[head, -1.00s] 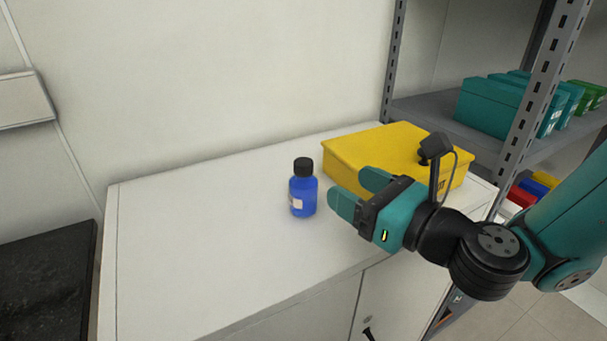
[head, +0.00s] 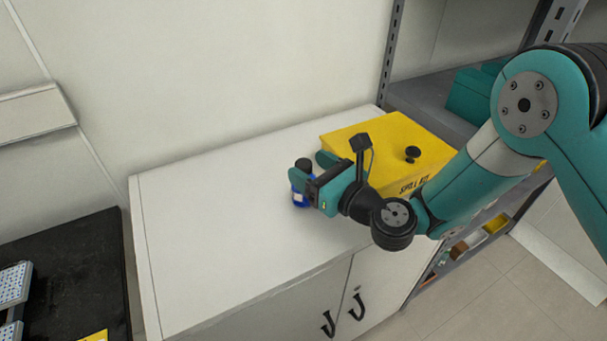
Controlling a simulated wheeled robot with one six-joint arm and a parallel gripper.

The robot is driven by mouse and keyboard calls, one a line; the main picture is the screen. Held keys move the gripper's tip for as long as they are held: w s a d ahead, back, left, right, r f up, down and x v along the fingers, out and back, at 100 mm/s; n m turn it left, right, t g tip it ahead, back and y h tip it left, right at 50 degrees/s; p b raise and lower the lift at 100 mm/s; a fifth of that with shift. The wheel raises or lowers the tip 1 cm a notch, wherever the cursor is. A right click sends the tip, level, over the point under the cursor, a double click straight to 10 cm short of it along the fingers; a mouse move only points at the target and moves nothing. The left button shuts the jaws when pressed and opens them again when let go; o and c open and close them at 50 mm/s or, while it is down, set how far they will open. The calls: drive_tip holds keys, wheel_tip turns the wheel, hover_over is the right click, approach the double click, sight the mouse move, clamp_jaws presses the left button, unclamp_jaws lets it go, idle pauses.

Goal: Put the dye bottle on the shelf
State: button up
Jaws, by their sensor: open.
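The dye bottle (head: 299,199) is small and blue with a black cap. It stands upright on the white cabinet top, left of the yellow box, and is partly hidden by my gripper. My gripper (head: 310,170) is open, with its teal fingers at the bottle, one on the near left side and one behind it. I cannot tell whether the fingers touch the bottle. The grey metal shelf (head: 415,95) stands at the back right, partly hidden by my arm.
A yellow spill kit box (head: 405,145) sits close to the right of my gripper. Teal boxes (head: 468,96) stand on the shelf. The left part of the white cabinet top (head: 215,225) is clear. A black surface (head: 85,270) with blue-and-white racks lies at the lower left.

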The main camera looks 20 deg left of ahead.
drive_tip(key=shift+p+x, duration=0.35)
drive_tip(key=shift+x, duration=0.9)
clamp_jaws()
wheel_tip(320, 180, up, 20)
drive_tip(key=p, duration=0.3)
